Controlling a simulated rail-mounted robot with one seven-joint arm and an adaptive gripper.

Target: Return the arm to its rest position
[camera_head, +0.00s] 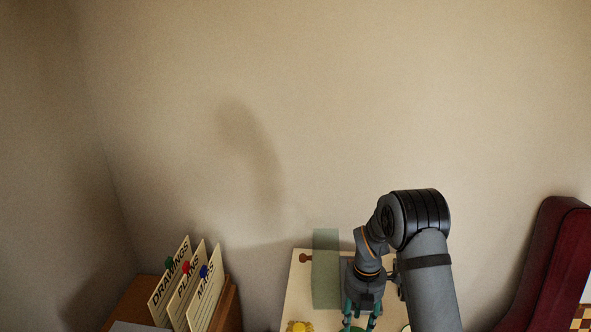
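My gripper (360,322) hangs down at the bottom of the head view, over a pale board (297,284). Its teal fingers stand apart, and their tips are close to the lower picture edge. A bit of green shows between the fingers, low down; I cannot tell what it is or how near it lies. My arm bends at a dark elbow on the right and comes down to the gripper.
A translucent green panel (326,268) stands left of my gripper. A yellow piece (299,326) lies on the board. Left is a wooden box (234,308) with labelled cards (170,276). A dark red case (553,262) stands right. The wall behind is bare.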

